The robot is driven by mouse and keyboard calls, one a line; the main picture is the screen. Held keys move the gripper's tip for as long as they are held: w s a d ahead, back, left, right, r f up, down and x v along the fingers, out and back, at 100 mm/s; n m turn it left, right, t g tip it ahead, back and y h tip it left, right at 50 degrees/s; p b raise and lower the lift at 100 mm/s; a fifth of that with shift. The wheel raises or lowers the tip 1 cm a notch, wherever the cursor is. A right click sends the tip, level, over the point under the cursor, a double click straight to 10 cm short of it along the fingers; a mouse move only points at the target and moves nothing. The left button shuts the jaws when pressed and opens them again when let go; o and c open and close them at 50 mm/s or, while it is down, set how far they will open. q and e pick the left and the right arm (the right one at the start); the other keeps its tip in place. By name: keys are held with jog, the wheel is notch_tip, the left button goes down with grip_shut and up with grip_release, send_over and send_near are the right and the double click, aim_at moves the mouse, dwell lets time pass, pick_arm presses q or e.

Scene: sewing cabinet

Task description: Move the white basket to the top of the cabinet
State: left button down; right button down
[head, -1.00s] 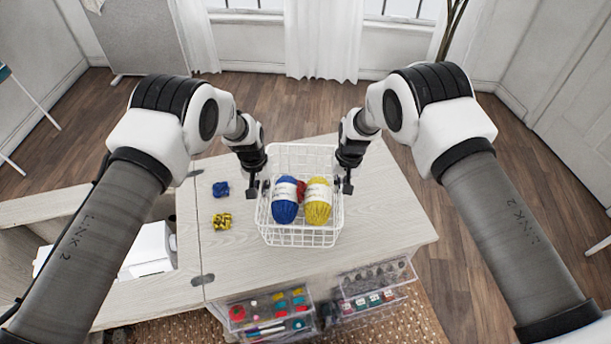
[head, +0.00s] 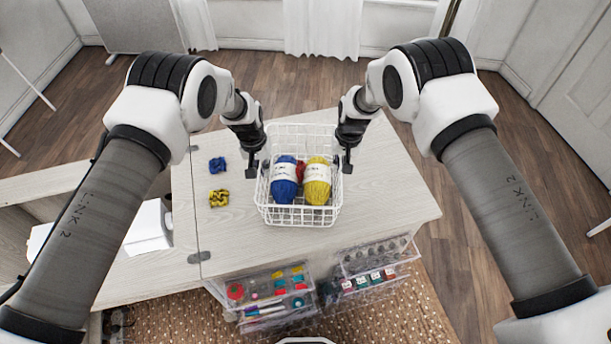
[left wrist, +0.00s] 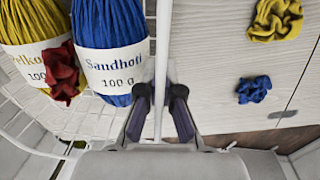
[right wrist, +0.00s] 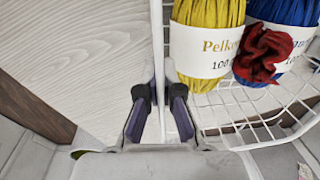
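The white wire basket (head: 298,216) is on the pale wooden top of the cabinet (head: 385,205). It holds a blue yarn ball (head: 284,180), a yellow yarn ball (head: 317,182) and a small red piece (head: 301,169) between them. My left gripper (head: 251,170) is at its left side and my right gripper (head: 347,168) at its right side. In the left wrist view the fingers (left wrist: 160,92) close around the basket's wall. In the right wrist view the fingers (right wrist: 160,92) do the same on the opposite wall. Any gap under the basket cannot be told.
A blue bundle (head: 217,164) and a yellow bundle (head: 219,198) lie left of the basket. Clear drawers (head: 267,296) with sewing supplies stick out at the front. A white machine (head: 148,226) sits in the lower left section. The top's right part is clear.

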pick_arm(q)
jog(key=shift+f+b, duration=0.4)
jog(key=shift+f, duration=0.25)
pick_arm(e)
jog(key=shift+f, duration=0.7)
pick_arm(q)
jog(key=c, duration=1.3)
grip_release()
jog(key=shift+r, duration=0.1)
pick_arm(e)
jog(key=c, duration=1.3)
grip_release()
jog(key=shift+r, duration=0.1)
pick_arm(q)
jog(key=shift+r, duration=0.1)
pick_arm(e)
jog(key=shift+r, duration=0.4)
pick_arm(q)
jog(key=r, duration=0.8)
jog(key=a+r, duration=0.1)
jog(key=r, duration=0.2)
jog(key=shift+r, duration=0.4)
pick_arm(e)
jog(key=r, duration=0.7)
jog(key=d+r, duration=0.1)
jog(key=r, duration=0.3)
jog(key=shift+s+r, duration=0.1)
jog(key=shift+r, duration=0.05)
jog(key=shift+d, duration=0.1)
